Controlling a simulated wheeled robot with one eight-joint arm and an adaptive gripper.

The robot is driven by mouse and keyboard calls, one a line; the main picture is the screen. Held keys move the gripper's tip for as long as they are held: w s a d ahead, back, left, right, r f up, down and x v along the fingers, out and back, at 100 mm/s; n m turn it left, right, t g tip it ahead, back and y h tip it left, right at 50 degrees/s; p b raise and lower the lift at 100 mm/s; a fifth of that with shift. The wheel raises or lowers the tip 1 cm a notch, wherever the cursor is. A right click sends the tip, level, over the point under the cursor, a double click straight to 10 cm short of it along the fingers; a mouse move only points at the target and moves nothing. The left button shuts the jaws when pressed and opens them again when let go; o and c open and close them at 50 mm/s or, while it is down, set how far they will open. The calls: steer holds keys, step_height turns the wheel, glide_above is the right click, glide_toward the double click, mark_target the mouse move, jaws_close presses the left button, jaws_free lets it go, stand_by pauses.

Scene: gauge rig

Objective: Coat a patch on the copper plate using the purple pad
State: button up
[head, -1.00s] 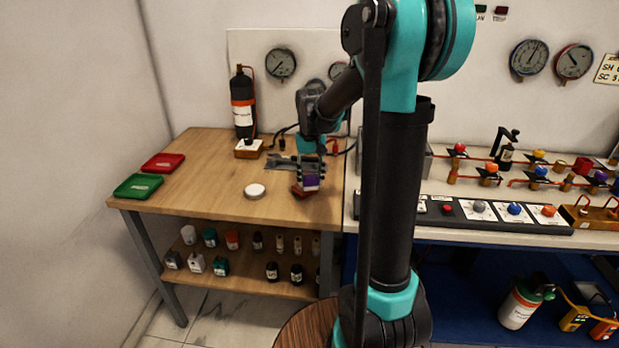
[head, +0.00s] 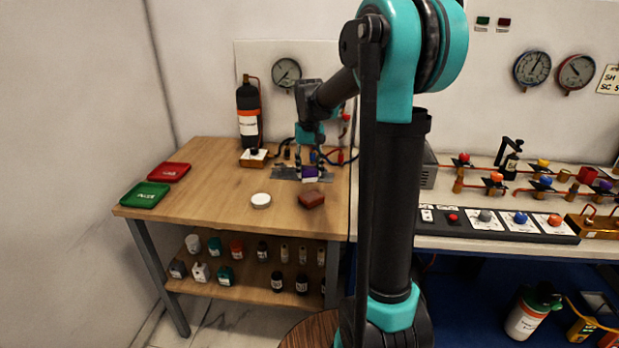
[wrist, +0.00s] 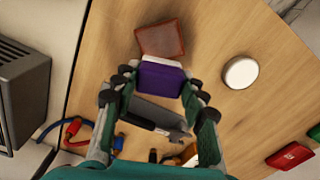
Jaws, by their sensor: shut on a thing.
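The purple pad (head: 310,175) is held between the fingers of my gripper (head: 309,165), which is shut on it. In the wrist view the pad (wrist: 160,78) shows a purple face and a pale far edge. A reddish-brown square slab (head: 311,198) lies on the bench in front of the pad, apart from it. It also shows in the wrist view (wrist: 162,38). I cannot tell whether this slab is the copper plate. A flat grey plate (head: 286,174) lies behind and left of the pad, partly hidden by my gripper. Contact between pad and grey plate cannot be told.
A white round disc (head: 261,200) lies left of the slab. Green (head: 146,195) and red (head: 169,172) trays sit at the bench's left end. A black bottle (head: 248,112) and cables stand behind. The front left of the bench is clear.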

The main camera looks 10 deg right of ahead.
mark_target(309, 168)
steer(key=shift+r, duration=1.55)
